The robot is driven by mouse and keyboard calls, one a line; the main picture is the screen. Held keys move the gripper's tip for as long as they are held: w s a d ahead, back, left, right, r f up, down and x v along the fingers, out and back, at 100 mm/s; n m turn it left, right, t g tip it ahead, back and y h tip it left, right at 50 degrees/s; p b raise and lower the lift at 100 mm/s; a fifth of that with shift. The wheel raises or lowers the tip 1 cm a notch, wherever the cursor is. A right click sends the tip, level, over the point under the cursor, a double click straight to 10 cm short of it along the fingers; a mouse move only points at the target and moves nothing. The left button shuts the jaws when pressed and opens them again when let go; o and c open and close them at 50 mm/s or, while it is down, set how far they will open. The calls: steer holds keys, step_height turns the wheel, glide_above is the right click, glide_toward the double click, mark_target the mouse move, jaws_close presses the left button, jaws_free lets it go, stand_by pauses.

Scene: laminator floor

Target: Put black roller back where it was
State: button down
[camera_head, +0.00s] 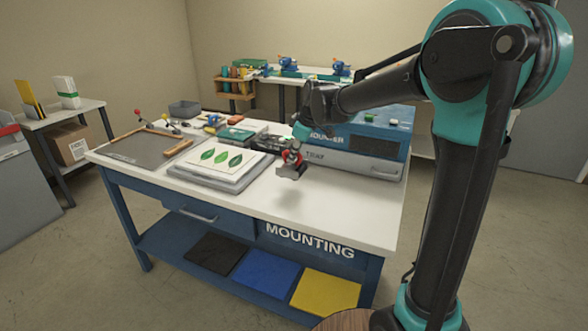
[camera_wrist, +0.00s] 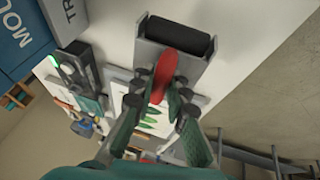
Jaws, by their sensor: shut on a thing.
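The black roller (camera_wrist: 180,37) sits in a grey frame with a red handle (camera_wrist: 165,68). My gripper (camera_wrist: 160,98) is shut on the handle in the wrist view, with the roller beyond the fingertips. In the head view my gripper (camera_head: 295,146) points down over the right half of the white table top (camera_head: 330,205). The roller tool (camera_head: 290,171) hangs below it, and a soft shadow lies on the table underneath. The tool looks clear of the surface. The head view shows the roller too small to tell its exact tilt.
A white stack with a green leaf sheet (camera_head: 222,160) lies left of my gripper. The blue mounter machine (camera_head: 365,140) with a grey tray front stands behind right. A dark framed board (camera_head: 140,147) lies at the left. The front right table top is clear.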

mark_target(295, 164)
steer(key=shift+f, duration=2.65)
steer(key=shift+f, duration=0.15)
steer(key=shift+f, duration=0.1)
steer(key=shift+s+f, duration=0.15)
steer(key=shift+f, duration=0.2)
steer(key=c, duration=1.5)
jaws_free()
steer(key=shift+f, duration=0.1)
steer(key=shift+r, duration=0.3)
steer(key=v, duration=1.2)
steer(key=shift+w+r, duration=0.2)
steer(key=shift+r, duration=0.3)
